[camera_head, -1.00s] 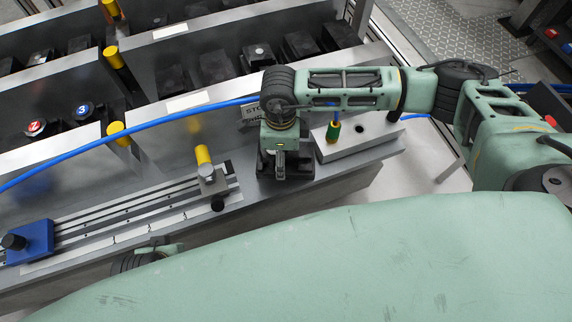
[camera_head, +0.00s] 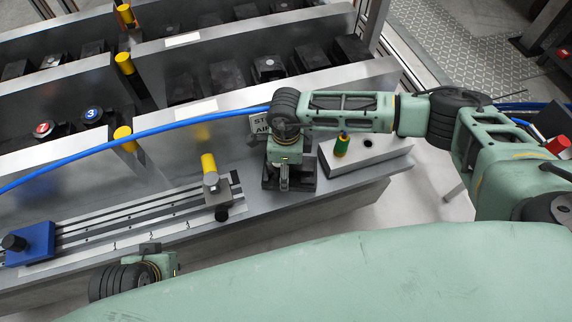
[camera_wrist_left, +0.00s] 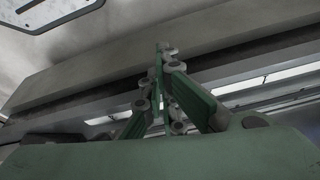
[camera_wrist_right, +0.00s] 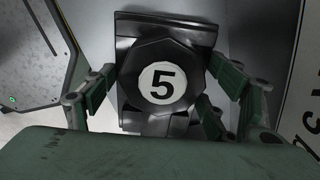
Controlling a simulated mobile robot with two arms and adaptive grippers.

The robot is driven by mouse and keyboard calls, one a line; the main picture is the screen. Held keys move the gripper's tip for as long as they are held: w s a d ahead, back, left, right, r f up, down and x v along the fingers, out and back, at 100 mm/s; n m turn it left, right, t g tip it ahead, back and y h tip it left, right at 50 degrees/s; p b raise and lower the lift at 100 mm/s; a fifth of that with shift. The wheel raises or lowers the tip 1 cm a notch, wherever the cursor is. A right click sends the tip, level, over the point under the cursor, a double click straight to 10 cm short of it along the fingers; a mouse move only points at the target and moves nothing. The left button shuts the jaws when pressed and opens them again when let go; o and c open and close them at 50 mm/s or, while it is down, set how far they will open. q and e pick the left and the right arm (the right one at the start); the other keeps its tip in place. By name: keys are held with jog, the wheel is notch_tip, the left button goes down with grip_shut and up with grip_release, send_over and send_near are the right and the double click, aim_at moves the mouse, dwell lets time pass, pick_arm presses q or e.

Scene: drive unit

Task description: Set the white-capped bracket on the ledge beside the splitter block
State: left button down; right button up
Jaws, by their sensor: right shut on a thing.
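My right gripper (camera_head: 284,180) points down at the ledge (camera_head: 250,222), left of the splitter block (camera_head: 384,150). In the right wrist view the right gripper (camera_wrist_right: 165,88) is shut on the white-capped bracket (camera_wrist_right: 200,30). The bracket is black, with a white disc marked 5. In the head view the bracket (camera_head: 271,183) shows only as dark edges around the gripper. I cannot tell whether it touches the ledge. The splitter block is grey, with a green and yellow plug. My left gripper (camera_wrist_left: 162,50) is shut and empty; its fingers are hidden in the head view.
A sign (camera_head: 268,125) stands behind the right gripper. A slotted rail (camera_head: 140,215) with a yellow-knobbed stop (camera_head: 211,172) and a blue end block (camera_head: 30,244) lies to the left. A blue hose (camera_head: 170,123) crosses behind. Black brackets fill bays at the back.

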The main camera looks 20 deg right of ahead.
pick_arm(q)
jog(key=shift+r, duration=0.15)
pick_arm(e)
jog(key=shift+w, duration=0.1)
jog(key=o, duration=1.8)
pick_arm(q)
jog(key=shift+r, duration=0.1)
notch_tip(320, 180, down, 8)
jog(key=p, duration=0.2)
jog(key=shift+w+d+r, duration=0.15)
jog(key=shift+w+r, duration=0.05)
jog(key=shift+w, duration=0.05)
pick_arm(e)
notch_tip(320, 180, up, 12)
jog(key=shift+r, duration=0.1)
